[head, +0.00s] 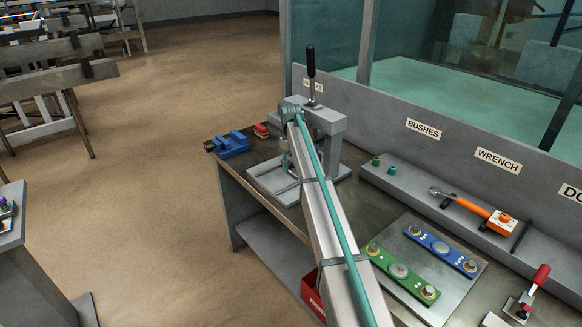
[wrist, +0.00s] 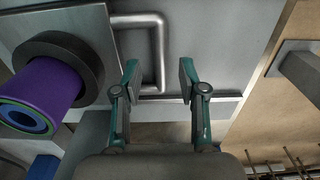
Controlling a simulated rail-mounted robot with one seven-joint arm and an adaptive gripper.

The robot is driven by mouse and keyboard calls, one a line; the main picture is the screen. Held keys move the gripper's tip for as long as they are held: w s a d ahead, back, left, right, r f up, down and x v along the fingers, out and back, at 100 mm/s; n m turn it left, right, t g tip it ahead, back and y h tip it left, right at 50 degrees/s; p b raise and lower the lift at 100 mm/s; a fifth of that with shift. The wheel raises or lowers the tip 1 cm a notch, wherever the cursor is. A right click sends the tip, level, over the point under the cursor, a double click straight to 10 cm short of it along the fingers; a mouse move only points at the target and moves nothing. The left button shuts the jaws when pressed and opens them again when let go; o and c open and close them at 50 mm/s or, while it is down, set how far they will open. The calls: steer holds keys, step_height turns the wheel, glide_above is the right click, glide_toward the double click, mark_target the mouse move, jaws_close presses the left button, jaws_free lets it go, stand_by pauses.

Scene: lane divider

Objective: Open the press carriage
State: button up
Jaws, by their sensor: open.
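The press (head: 331,121) stands at the far end of the bench, a grey frame with a black-knobbed lever (head: 311,62) upright on top. In the wrist view a grey metal plate, seemingly the press carriage (wrist: 95,22), carries a bent metal bar handle (wrist: 158,45). Left of the handle a purple cylinder (wrist: 45,92) with a green and blue end sits in a dark ring (wrist: 68,45). My gripper (wrist: 158,76) is open. Its teal-edged fingertips are on either side of the handle's long bar in the picture; contact cannot be told.
Green and blue plates (head: 440,249) lie on a grey sheet at the right. A ledge (head: 400,182) holds green bushes and an orange wrench (head: 470,206). A glass wall stands behind.

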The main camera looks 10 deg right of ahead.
steer(key=shift+f, duration=1)
jaws_close()
